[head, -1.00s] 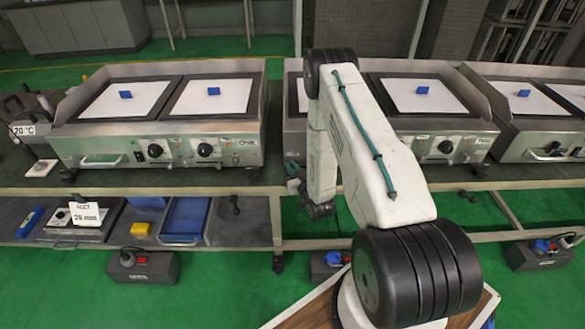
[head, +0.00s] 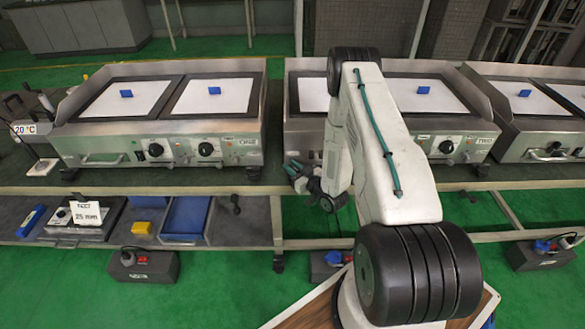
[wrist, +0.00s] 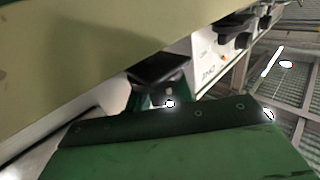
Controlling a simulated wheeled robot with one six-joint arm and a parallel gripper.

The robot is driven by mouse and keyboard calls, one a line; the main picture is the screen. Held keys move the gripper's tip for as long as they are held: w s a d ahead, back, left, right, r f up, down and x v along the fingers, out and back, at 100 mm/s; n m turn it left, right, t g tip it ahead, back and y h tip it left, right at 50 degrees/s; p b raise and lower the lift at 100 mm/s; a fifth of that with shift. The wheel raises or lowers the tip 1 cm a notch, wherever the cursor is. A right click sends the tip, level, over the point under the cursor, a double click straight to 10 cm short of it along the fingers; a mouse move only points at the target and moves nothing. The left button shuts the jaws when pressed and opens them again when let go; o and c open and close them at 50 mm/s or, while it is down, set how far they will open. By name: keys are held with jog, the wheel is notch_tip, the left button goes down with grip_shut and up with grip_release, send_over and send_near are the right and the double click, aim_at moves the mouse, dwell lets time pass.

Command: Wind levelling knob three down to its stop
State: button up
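Unit TWO (head: 305,140) is a steel hotplate unit on the bench, partly hidden behind my arm. My gripper (head: 299,176) is low at the front left of this unit, near the bench edge. In the wrist view a large green gripper part (wrist: 175,145) fills the bottom. Just beyond it is a dark, flat-topped piece (wrist: 160,68) under a pale edge, with dark green parts beside it. I cannot tell whether it is a levelling knob or whether the gripper touches it. No readable mark shows which knob is number three. The finger gap is not clear.
Unit ONE (head: 240,140) stands left of unit TWO, with a gap between them. The lower shelf holds a blue tray (head: 186,216), a yellow block (head: 142,228) and a 25 mm card (head: 87,214). The bench edge (head: 150,189) runs close by my gripper.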

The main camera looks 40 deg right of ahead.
aim_at(296, 169)
jog(key=s, duration=0.5)
jog(key=s+d, duration=0.1)
jog(key=s, duration=0.1)
jog(key=shift+s, duration=0.4)
jog(key=shift+o, duration=1.4)
notch_tip(296, 169, up, 6)
jog(key=d+r+g, duration=0.1)
jog(key=g, duration=0.1)
jog(key=w+f, duration=0.1)
jog(key=f, duration=0.1)
jog(key=w+a+f+g, duration=0.1)
jog(key=w+f+g, duration=0.1)
jog(key=f, duration=0.1)
jog(key=shift+w+a+f+h, duration=0.25)
jog(key=shift+w+f+h, duration=0.05)
jog(key=shift+w+f, duration=0.25)
jog(key=shift+w, duration=0.35)
